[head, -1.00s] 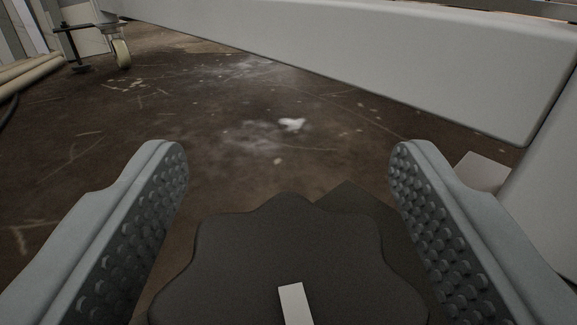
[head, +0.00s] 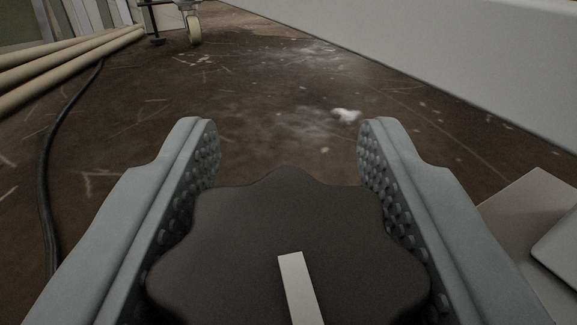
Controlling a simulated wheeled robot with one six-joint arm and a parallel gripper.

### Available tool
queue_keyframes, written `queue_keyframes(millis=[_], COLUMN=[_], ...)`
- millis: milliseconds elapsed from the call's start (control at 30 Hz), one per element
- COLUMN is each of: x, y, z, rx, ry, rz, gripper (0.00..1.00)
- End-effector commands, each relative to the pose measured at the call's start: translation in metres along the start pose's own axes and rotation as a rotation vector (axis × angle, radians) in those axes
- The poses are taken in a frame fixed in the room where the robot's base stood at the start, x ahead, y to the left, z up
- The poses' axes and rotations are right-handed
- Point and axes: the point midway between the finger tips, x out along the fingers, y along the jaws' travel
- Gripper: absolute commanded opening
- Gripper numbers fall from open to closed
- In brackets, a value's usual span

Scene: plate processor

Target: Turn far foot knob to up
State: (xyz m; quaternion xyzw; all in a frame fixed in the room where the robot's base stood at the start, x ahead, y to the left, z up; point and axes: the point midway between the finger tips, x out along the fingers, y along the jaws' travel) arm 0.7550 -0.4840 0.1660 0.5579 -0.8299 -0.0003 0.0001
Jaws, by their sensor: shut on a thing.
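The foot knob (head: 230,245) is a dark, scalloped disc at the bottom middle of the head view. A pale strip (head: 297,285) marks its top face and points away from me, tilted slightly to the left. My gripper (head: 289,150) has one grey finger on each side of the knob, with studded pads facing inward. The fingers are shut on the knob's sides, and their tips reach past its far edge. The underside of the knob and whatever it is fixed to are hidden.
A long light-grey panel (head: 460,60) runs along the upper right. A flat grey plate (head: 525,225) lies at the right. Beige pipes (head: 65,65) and a black cable (head: 48,175) lie on the left floor. A caster wheel (head: 194,28) stands far back. The middle floor is clear.

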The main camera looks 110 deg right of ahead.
Motion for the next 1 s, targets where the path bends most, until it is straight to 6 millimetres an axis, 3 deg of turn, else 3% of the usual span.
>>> queue_keyframes(millis=[500,1000], x=[-0.0008,-0.0022], y=[-0.0061,-0.0092], z=[0.0004,-0.0001], rx=[-0.002,0.001], ry=[-0.001,0.0], rz=[-0.359,-0.453], gripper=[0.2,0.2])
